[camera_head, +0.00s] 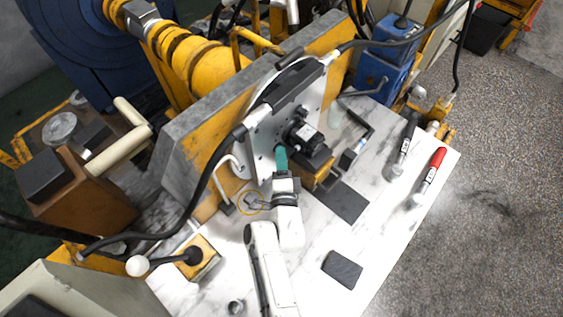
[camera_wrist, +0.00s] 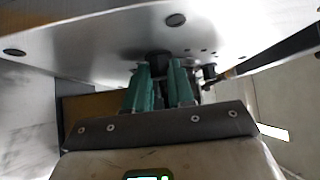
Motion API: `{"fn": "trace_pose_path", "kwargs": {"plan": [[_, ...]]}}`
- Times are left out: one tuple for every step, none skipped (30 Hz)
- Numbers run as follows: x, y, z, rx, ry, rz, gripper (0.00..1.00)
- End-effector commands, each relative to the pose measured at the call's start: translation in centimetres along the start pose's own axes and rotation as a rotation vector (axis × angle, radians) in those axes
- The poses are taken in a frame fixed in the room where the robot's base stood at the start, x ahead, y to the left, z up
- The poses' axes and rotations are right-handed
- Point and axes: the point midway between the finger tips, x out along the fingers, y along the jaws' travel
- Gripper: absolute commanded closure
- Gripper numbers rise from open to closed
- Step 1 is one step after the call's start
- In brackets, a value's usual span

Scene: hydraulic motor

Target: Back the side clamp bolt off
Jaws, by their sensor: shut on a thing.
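The side clamp bolt is a dark head (camera_wrist: 158,60) under the pale metal plate in the wrist view. My gripper (camera_wrist: 160,78) has teal fingers, which reach up to the bolt and are shut on it, one on each side. In the head view my gripper (camera_head: 281,158) is at the lower front of the pale metal plate (camera_head: 262,145), just left of the black motor (camera_head: 306,137). The bolt is hidden there behind the fingers. How far the bolt is threaded in cannot be seen.
The marbled tabletop (camera_head: 300,265) carries a dark pad (camera_head: 342,269), a red-handled tool (camera_head: 431,172) and a black-handled tool (camera_head: 405,145) on the right. A black hose (camera_head: 205,185) loops left of the plate. A yellow-and-black switch box (camera_head: 199,258) stands front left.

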Motion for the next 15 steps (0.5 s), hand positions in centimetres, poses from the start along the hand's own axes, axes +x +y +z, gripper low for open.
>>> {"fn": "trace_pose_path", "kwargs": {"plan": [[-0.08,1.09,-0.02,-0.033,-0.003,-0.028,1.00],[-0.08,1.14,0.02,-0.052,-0.003,-0.048,1.00],[-0.08,1.23,0.01,-0.078,-0.003,-0.074,1.00],[-0.07,1.32,-0.02,-0.098,-0.004,-0.092,1.00],[-0.06,1.35,-0.02,-0.116,-0.003,-0.111,1.00],[-0.04,1.41,-0.06,-0.141,-0.002,-0.135,1.00],[-0.03,1.47,-0.06,-0.157,-0.003,-0.152,1.00],[-0.03,1.50,-0.09,-0.175,-0.003,-0.169,1.00],[-0.02,1.55,-0.05,-0.195,-0.003,-0.190,1.00],[0.00,1.57,-0.09,-0.210,-0.003,-0.205,1.00],[0.01,1.61,-0.14,-0.226,-0.002,-0.220,1.00],[0.02,1.63,-0.11,-0.243,-0.003,-0.238,1.00],[0.03,1.63,-0.12,-0.256,-0.002,-0.251,1.00],[0.04,1.65,-0.11,-0.268,-0.003,-0.263,1.00],[0.07,1.67,-0.18,-0.283,-0.002,-0.277,1.00]]}}
